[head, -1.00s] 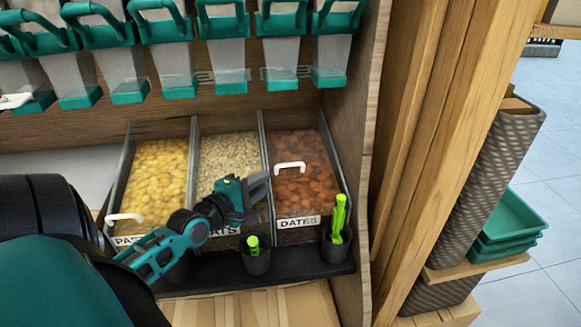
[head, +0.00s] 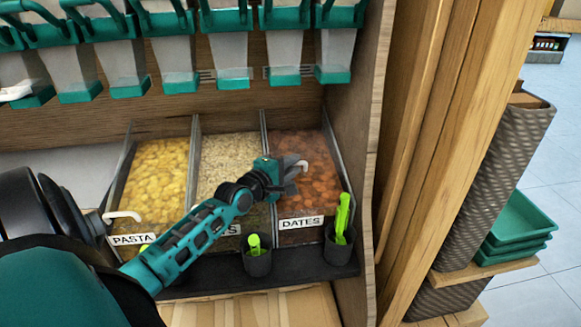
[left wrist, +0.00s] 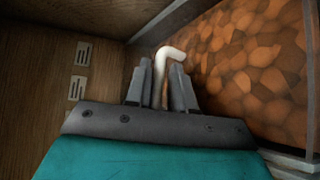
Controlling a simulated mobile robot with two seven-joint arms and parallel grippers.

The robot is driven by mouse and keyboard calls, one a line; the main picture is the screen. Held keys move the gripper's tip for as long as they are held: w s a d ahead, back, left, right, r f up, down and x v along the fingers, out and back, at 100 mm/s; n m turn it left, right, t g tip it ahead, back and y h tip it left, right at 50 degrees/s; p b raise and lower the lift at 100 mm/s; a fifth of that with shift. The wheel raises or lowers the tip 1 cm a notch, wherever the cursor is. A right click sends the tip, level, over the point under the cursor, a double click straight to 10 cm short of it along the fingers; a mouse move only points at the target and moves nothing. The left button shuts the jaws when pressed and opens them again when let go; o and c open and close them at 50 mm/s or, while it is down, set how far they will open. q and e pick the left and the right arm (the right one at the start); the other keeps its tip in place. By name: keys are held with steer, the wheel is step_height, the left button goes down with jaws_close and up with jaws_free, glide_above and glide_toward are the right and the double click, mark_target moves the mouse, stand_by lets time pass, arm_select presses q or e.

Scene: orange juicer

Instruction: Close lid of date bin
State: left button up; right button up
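The date bin (head: 326,190) is the right one of three bins, with brown-orange dates behind a clear front and a DATES label. Its white handle (head: 302,164) sits high, well above the label, while the pasta handle sits low at its bin's front; the clear lid itself is hard to make out. My left gripper (head: 294,174) is at the date handle. In the left wrist view the hooked white handle (left wrist: 172,54) lies between the two grey fingers (left wrist: 160,85), with a narrow gap showing, so they look open around it. My right gripper is out of view.
The pasta bin (head: 152,180) and oats bin (head: 227,165) stand to the left. Black cups with green scoops (head: 342,218) stand in front. Teal-trimmed dispensers (head: 285,60) hang above. A wooden side wall (head: 350,130) bounds the right.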

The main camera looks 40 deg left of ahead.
arm_select(q)
steer(key=shift+c, duration=0.5)
jaws_close()
steer(key=s+d+p, duration=0.2)
steer(key=shift+d+f+p, duration=0.2)
steer(key=shift+f+p, duration=0.1)
steer(key=shift+p, duration=0.05)
steer(key=shift+f, duration=0.15)
steer(key=shift+o, duration=0.5)
jaws_free()
steer(key=shift+s, duration=0.15)
